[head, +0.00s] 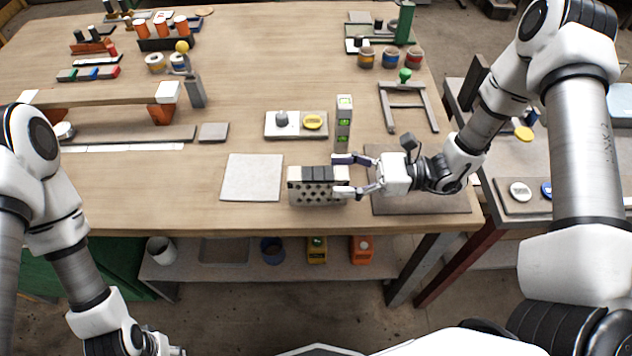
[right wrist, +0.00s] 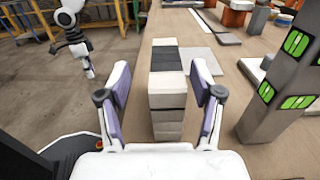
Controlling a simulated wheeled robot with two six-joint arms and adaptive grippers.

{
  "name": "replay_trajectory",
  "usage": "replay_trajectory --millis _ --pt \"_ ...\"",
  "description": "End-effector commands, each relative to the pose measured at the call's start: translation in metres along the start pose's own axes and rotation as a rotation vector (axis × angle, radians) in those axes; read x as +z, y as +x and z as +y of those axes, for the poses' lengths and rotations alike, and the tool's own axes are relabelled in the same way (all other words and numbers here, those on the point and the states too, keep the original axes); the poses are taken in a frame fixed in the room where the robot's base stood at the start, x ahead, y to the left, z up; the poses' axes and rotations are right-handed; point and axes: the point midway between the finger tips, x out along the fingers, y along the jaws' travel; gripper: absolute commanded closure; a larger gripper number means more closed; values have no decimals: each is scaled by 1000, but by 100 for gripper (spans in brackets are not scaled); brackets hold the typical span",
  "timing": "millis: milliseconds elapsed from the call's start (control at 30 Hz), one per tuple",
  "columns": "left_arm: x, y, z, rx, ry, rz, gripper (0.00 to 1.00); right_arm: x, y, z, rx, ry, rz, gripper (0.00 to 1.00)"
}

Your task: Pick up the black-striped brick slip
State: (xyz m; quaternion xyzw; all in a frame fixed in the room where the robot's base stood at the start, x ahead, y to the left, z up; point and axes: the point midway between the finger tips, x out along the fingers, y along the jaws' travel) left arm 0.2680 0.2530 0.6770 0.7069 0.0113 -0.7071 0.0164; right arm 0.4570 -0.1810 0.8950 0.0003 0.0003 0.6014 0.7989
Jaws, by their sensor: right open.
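A pale hollow brick (head: 318,194) with rows of dark holes stands near the front edge of the table. The black-striped brick slip (head: 318,174) appears to be the pale piece with a wide black band lying on top; it also shows in the right wrist view (right wrist: 164,60). My right gripper (head: 346,175) is open at the brick's right end. In the right wrist view its fingers (right wrist: 162,78) are on either side of the stack, with gaps visible. My left gripper (head: 163,347) is low at the bottom left, mostly cut off; its jaws are unclear.
A grey post with green vials (head: 343,122) stands just behind my right gripper, also at right in the wrist view (right wrist: 285,75). A bare pale square tile (head: 252,177) lies left of the brick.

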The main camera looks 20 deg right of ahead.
Motion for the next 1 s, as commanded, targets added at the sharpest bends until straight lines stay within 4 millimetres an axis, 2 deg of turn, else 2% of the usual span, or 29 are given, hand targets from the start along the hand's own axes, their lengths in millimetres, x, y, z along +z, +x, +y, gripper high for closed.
replay_trajectory --millis 200,300,533,667,700,733,1000 --pt "0 -11 0 0 0 1 60 -4 35 -5 7 0 3 34" --pt "0 -12 0 0 0 1 60 -4 46 -6 4 0 1 34" --pt "0 -11 0 0 0 1 60 -5 48 -7 0 -1 0 34" --pt "0 -11 0 0 0 1 60 -5 48 -7 0 -1 0 80" --pt "0 -11 0 0 0 1 60 -5 48 -7 0 -1 0 95" --pt "0 -11 0 0 0 1 60 -5 48 -7 0 -1 0 100" --pt "0 -11 0 0 0 1 60 -5 48 -7 0 -2 -1 100"
